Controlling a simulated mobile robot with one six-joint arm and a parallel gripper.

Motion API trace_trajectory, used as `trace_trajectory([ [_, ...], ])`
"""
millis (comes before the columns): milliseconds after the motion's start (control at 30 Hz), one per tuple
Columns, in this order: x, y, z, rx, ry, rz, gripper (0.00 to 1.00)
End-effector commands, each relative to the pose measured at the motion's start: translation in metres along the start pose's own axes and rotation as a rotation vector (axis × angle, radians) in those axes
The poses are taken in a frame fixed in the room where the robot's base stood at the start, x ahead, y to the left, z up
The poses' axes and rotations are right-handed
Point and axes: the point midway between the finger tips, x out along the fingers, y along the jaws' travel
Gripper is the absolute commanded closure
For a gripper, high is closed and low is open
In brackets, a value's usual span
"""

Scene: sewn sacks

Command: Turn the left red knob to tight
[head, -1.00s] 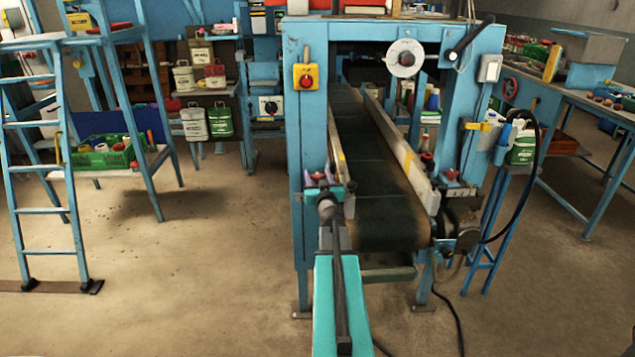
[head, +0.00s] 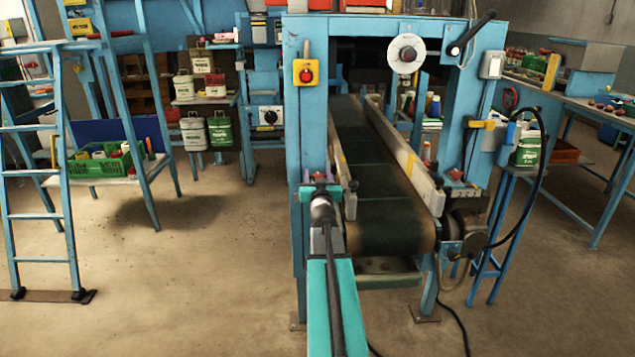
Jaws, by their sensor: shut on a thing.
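The left red knob (head: 319,176) sits on the left side of the blue conveyor frame (head: 308,130), at the near end of the belt. My gripper (head: 320,187) is at this knob, shut on it. The arm reaches up to it from the bottom of the head view, and the wrist and jaws hide most of the knob. The right red knob (head: 456,174) is on the right side of the frame, apart from my gripper. How tight the left knob is cannot be seen.
The dark belt (head: 385,215) runs between two pale side rails just right of my arm. A motor with a black hose (head: 540,165) is at the right. A blue ladder (head: 40,200) and a table with a green crate (head: 97,168) stand left. The floor between is clear.

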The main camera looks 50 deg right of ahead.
Motion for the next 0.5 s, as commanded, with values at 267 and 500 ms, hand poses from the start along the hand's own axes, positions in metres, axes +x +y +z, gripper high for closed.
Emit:
trace_trajectory([
  [267, -0.0008, 0.0001, 0.0007, 0.001, 0.002, 0.02, 0.74],
  [500, -0.0017, -0.0003, 0.0003, 0.003, -0.003, 0.025, 0.74],
])
